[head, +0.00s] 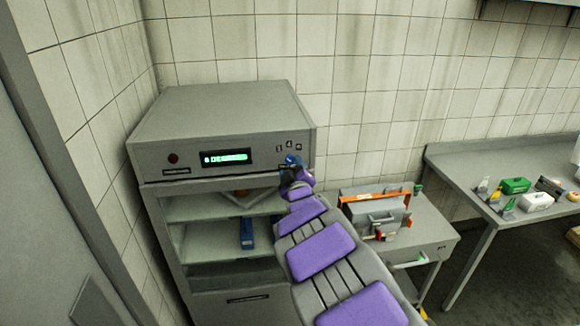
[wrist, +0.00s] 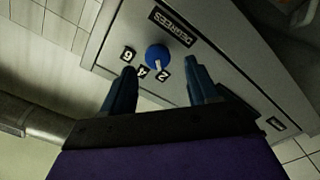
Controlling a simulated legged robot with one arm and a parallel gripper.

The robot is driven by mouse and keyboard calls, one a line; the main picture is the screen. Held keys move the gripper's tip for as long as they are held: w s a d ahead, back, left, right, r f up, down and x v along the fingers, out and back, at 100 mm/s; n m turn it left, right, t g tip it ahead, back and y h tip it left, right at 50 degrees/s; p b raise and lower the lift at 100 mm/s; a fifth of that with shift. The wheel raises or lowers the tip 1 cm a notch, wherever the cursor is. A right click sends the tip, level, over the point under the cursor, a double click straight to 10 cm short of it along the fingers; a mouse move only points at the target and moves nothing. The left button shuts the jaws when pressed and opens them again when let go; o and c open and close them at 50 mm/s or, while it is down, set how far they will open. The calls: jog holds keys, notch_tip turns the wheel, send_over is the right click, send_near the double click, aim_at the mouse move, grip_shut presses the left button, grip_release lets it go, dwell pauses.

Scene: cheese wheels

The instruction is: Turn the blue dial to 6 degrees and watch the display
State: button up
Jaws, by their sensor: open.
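The blue dial (wrist: 157,56) is on the grey front panel in the wrist view, with labels 6, 4 and 2 around it. A small white mark shows on the dial's lower edge, on the side of the 4 and 2. My gripper (wrist: 160,68) is open, its two dark blue fingers apart on either side of the dial; whether they touch it I cannot tell. The lit display (head: 226,157) reads a digit and "DEGREES"; the digit is small, perhaps 6 or 8.
The grey cabinet (head: 222,109) has glass-fronted shelves below, with a blue object (head: 246,233) inside. A metal cart (head: 425,243) with an orange-edged box stands right of my arm. A table (head: 459,167) with small items is at the far right. A tiled wall is close behind.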

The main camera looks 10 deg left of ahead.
jog(key=b+v, duration=0.1)
jog(key=v, duration=1.3)
jog(key=shift+a, duration=0.15)
jog(key=s+d+f+m+g+h+b, duration=0.35)
jog(key=s+d+f, duration=0.2)
jog(key=d, duration=0.25)
jog(key=s+d+f+m+g+h+b, duration=0.2)
jog(key=s+d+f+m+g+h, duration=0.15)
jog(key=s+d+f+m, duration=0.35)
jog(key=s+d+f+g+b, duration=0.1)
jog(key=s+g, duration=0.3)
jog(key=s, duration=0.7)
jog(key=s+d+f+m+g+y+b, duration=0.1)
jog(key=s+g+b, duration=0.2)
jog(key=s, duration=0.7)
jog(key=s+d+f+m+g+y+b, duration=0.1)
jog(key=s+g, duration=0.4)
jog(key=s, duration=0.6)
jog(key=shift+s+d+f+b, duration=0.25)
jog(key=shift+s+f+b, duration=0.15)
jog(key=shift+f, duration=0.25)
jog(key=shift+w, duration=0.1)
dwell(1.0)
